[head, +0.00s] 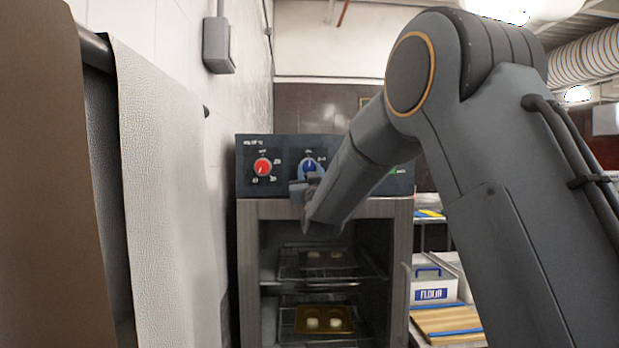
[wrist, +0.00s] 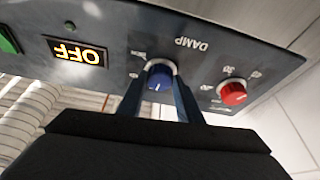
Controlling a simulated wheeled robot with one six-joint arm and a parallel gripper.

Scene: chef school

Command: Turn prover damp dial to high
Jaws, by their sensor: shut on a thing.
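The prover's control panel (head: 285,145) is dark and sits above an open oven-like cabinet. Its blue damp dial (head: 308,166) is right of a red dial in the head view, partly covered by my gripper (head: 306,187). In the wrist view, which shows the panel upside down, the blue dial (wrist: 160,77) sits between the two fingers of my gripper (wrist: 160,93), which are shut on it. The word DAMP (wrist: 190,44) is printed beside it. A white pointer mark shows on the dial, pointing toward the bottom of the wrist view; the small setting labels are hard to read.
The red dial (wrist: 233,93) is close beside my fingers. A lit display (wrist: 78,51) reads OFF, with a green button (wrist: 8,40) beyond it. Trays (head: 325,320) sit inside the cabinet. A hanging pale cloth (head: 165,190) and wall close off the left.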

